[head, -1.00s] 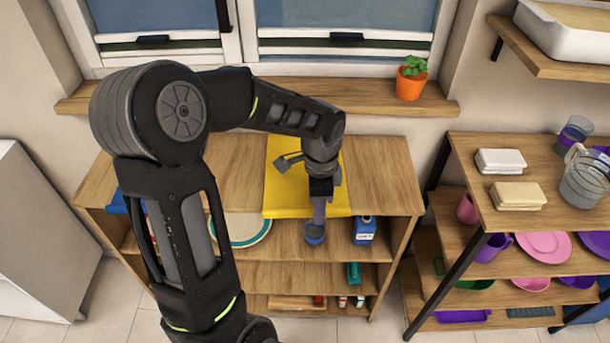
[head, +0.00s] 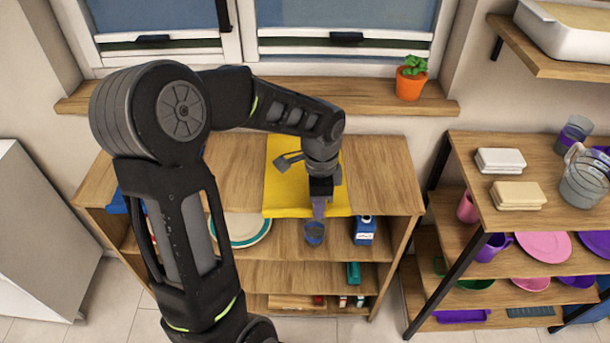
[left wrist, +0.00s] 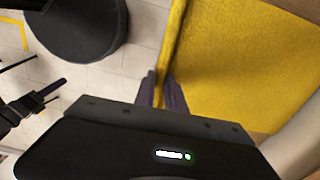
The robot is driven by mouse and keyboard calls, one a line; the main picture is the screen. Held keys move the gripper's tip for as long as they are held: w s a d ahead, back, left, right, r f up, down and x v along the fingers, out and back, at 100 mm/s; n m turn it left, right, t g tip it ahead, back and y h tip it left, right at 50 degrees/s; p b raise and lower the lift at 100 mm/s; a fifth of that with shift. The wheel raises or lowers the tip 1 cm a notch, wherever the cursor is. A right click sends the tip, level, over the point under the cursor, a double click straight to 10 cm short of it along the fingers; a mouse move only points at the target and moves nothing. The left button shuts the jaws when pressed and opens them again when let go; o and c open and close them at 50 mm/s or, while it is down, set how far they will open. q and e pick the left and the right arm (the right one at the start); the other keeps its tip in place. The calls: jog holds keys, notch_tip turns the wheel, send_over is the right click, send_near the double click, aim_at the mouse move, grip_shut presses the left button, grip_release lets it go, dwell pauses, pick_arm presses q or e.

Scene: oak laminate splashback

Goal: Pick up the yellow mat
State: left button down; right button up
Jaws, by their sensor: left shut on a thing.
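The yellow mat (head: 283,190) lies on the top of the low wooden shelf unit, with its front edge folded down over the shelf's front. My left gripper (head: 319,210) is at the mat's front edge, right of its middle. In the left wrist view the fingers of my left gripper (left wrist: 161,88) are shut on the edge of the yellow mat (left wrist: 235,75). The arm hides part of the mat in the head view. My right gripper (left wrist: 52,92) seems to show at the left of the left wrist view, too small to read its jaws.
A blue cup (head: 314,233) and a blue box (head: 364,231) stand on the shelf just below the mat's edge. A plate (head: 245,230) lies left of them. A potted plant (head: 411,78) stands on the windowsill. The shelf top beside the mat is clear.

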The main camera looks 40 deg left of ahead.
dwell(0.7)
pick_arm(q)
jog(key=shift+s+d+r, duration=0.1)
jog(key=shift+d+r, duration=0.05)
jog(key=shift+r, duration=0.2)
notch_tip(320, 180, up, 6)
jog(key=b, duration=0.1)
jog(key=s+d+b, duration=0.2)
jog(key=s+d, duration=1)
jog(key=s, duration=0.3)
jog(key=shift+s+r+b, duration=0.15)
jog(key=shift+s+b, duration=0.2)
jog(key=shift+b, duration=0.05)
jog(key=shift+a, duration=0.1)
